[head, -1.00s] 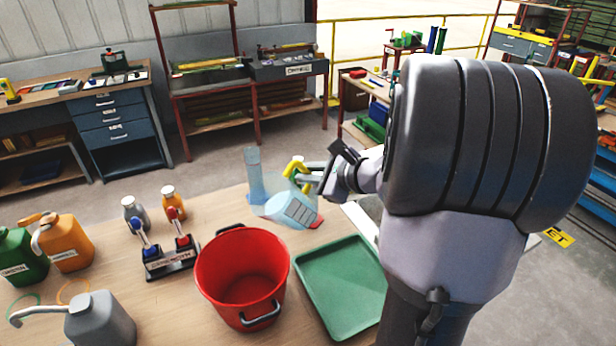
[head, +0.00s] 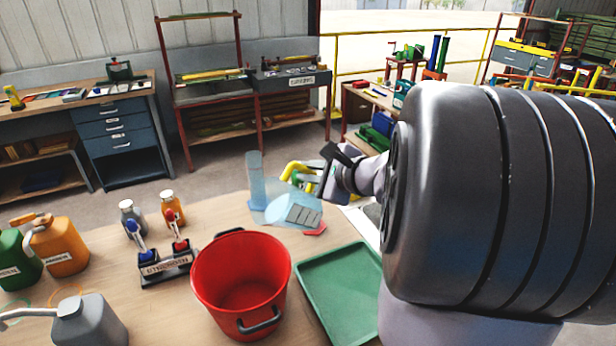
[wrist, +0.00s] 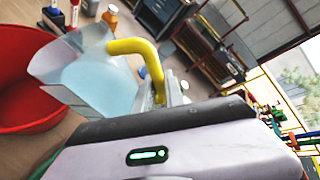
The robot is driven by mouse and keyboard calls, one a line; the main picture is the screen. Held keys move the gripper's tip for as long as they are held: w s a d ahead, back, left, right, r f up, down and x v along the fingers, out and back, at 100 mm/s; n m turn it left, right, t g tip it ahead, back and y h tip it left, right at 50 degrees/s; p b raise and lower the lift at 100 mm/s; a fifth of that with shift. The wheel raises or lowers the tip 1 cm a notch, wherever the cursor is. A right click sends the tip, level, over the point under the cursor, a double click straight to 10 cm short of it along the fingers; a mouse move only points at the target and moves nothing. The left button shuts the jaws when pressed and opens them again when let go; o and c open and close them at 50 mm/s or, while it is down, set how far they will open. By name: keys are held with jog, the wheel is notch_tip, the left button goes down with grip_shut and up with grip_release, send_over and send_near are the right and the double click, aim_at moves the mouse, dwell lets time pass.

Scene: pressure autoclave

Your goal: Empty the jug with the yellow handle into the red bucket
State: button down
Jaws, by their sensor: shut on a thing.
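The clear jug (head: 284,208) with the yellow handle (head: 298,170) is tilted, behind and right of the red bucket (head: 240,285) in the head view. My gripper (head: 312,182) is shut on the yellow handle. In the wrist view the jug (wrist: 100,85) shows pale blue liquid inside, and its yellow handle (wrist: 150,62) rises at its right. The red bucket (wrist: 22,85) is at the left edge there, beyond the jug's open end. The bucket's visible inside looks empty in the head view. The fingertips are largely hidden.
A blue clear cylinder (head: 255,178) stands beside the jug. A green tray (head: 340,295) lies right of the bucket. A stand with blue and red handles (head: 165,268), two small bottles (head: 172,208) and several jerrycans (head: 60,245) are to the left.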

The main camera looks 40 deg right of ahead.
aim_at(295, 167)
jog(key=shift+s+a+r+n+h+b, duration=0.1)
jog(key=shift+a+r+n+h+b, duration=0.7)
jog(key=shift+b, duration=1.6)
jog(key=shift+t+b, duration=0.3)
jog(key=shift+b, duration=0.1)
jog(key=shift+s+a+r+n+h+b, duration=0.1)
jog(key=shift+a+r+n+h+b, duration=0.35)
jog(key=shift+b, duration=0.45)
jog(key=shift+a+r+n+h+b, duration=0.15)
jog(key=shift+a+r+n+b, duration=0.2)
jog(key=shift+a+n+b, duration=0.35)
jog(key=shift+a+r+t, duration=0.2)
jog(key=shift+a+t, duration=0.1)
jog(key=shift+s+a+r+n+t+h, duration=0.1)
jog(key=shift+a+r+n+t+h, duration=0.25)
jog(key=shift+a, duration=0.3)
jog(key=shift+s+a+r+n+t+h, duration=0.1)
jog(key=shift+a+r+n, duration=0.2)
jog(key=shift+a+n, duration=0.25)
jog(key=shift+s+a+r+n+t+h, duration=0.15)
jog(key=shift+a+r+n+h, duration=0.15)
jog(key=shift+a, duration=0.4)
jog(key=shift+w, duration=0.1)
dwell(0.6)
